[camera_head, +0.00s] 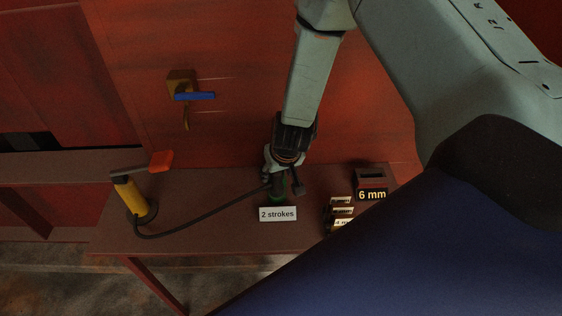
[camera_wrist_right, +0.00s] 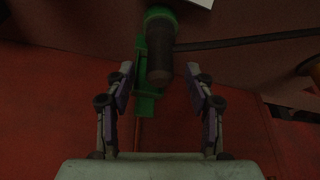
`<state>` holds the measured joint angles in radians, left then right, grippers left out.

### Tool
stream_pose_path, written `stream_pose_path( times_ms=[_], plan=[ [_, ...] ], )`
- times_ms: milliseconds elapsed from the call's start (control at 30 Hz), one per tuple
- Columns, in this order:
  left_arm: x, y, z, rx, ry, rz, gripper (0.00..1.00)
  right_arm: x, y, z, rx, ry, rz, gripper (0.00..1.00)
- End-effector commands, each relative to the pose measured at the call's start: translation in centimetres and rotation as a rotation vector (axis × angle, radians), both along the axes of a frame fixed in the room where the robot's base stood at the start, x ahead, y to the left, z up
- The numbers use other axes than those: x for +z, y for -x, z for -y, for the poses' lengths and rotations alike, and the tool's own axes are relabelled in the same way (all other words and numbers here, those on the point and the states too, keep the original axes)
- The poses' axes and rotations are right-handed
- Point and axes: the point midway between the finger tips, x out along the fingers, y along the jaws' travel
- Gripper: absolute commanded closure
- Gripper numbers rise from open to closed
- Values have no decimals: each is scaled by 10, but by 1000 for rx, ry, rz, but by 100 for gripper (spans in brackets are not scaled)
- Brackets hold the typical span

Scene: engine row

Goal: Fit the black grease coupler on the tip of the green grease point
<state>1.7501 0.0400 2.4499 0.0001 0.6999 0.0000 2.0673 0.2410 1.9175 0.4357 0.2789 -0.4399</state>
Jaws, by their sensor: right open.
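The black grease coupler (camera_wrist_right: 160,52) is a dark cylinder in the right wrist view, with a black hose (camera_wrist_right: 245,42) leaving its side. Green parts (camera_wrist_right: 143,70) show along its left side and at its far end; I cannot tell whether these are the grease point or a holder. My right gripper (camera_wrist_right: 162,77) is open, its fingers on either side of the coupler's near end, with gaps on both sides. In the head view my right gripper (camera_head: 281,178) is over the bench and largely hides the coupler. My left gripper is not in view.
A yellow pump (camera_head: 131,198) with a red-ended handle stands left on the brown bench (camera_head: 200,222); the hose runs from it. A "2 strokes" sign (camera_head: 278,214), small labelled blocks (camera_head: 340,212) and a "6 mm" box (camera_head: 371,181) are nearby. A blue-handled valve (camera_head: 194,96) is on the red wall.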

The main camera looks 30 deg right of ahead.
Motion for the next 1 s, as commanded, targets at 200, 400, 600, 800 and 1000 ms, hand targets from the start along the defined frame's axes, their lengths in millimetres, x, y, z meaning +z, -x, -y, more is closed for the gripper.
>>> stream_pose_path(
  times_ms=[200,400,600,800,1000],
  plan=[
    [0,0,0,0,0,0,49,38,14,-4,-1,-2,5,45],
    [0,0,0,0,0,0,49,64,24,-6,-1,-1,3,45],
    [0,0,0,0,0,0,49,76,29,-7,-1,0,2,45],
    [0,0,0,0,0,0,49,77,30,-7,0,0,1,45],
    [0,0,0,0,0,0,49,77,30,-7,0,0,1,45]
  ],
)
